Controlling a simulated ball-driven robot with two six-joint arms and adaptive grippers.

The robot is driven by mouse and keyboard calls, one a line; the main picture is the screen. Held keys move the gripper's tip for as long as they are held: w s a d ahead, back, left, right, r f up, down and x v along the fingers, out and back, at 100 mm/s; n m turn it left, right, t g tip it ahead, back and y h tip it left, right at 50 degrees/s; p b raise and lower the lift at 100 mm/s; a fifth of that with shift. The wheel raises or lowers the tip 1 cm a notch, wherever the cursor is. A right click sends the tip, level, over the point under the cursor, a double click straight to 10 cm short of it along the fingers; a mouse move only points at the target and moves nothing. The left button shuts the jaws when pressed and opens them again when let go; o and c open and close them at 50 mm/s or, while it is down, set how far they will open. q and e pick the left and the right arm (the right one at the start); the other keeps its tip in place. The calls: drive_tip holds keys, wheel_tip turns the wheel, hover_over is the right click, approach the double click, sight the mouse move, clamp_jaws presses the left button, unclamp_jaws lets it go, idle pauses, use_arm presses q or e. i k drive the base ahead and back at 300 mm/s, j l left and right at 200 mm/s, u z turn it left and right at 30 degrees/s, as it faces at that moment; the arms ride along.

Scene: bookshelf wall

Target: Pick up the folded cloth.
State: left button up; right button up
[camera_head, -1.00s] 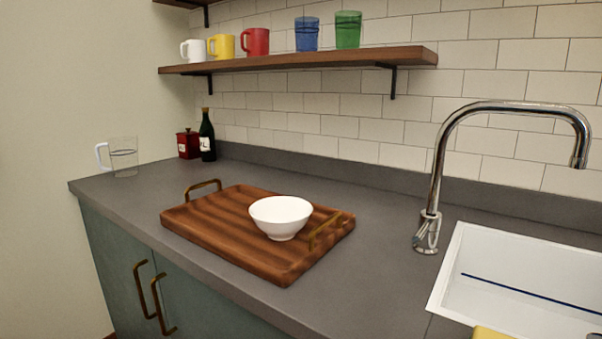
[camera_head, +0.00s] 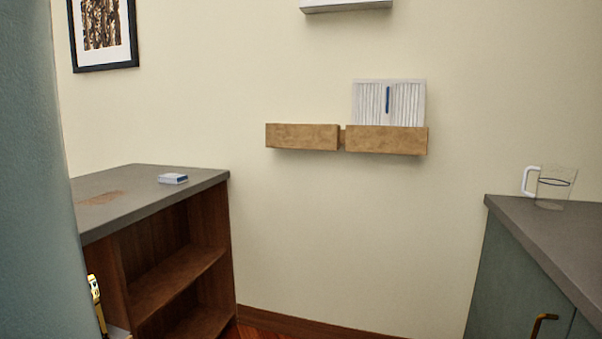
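I cannot make out a folded cloth for certain in this view. A small flat white and blue item (camera_head: 173,178) lies on the grey top of the left cabinet, near its back right corner; it is too small to tell whether it is cloth or a box. Neither of my grippers shows.
The left cabinet (camera_head: 215,240) has open brown shelves. Wooden wall boxes (camera_head: 302,136) hang mid-wall, with a white ribbed panel (camera_head: 405,104) behind. A clear measuring jug (camera_head: 556,186) stands on the right counter (camera_head: 550,230). A blue-grey surface (camera_head: 35,180) blocks the left edge. Floor shows between the counters.

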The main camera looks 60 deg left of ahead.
sight(172, 178)
drive_tip(key=u, duration=2.7)
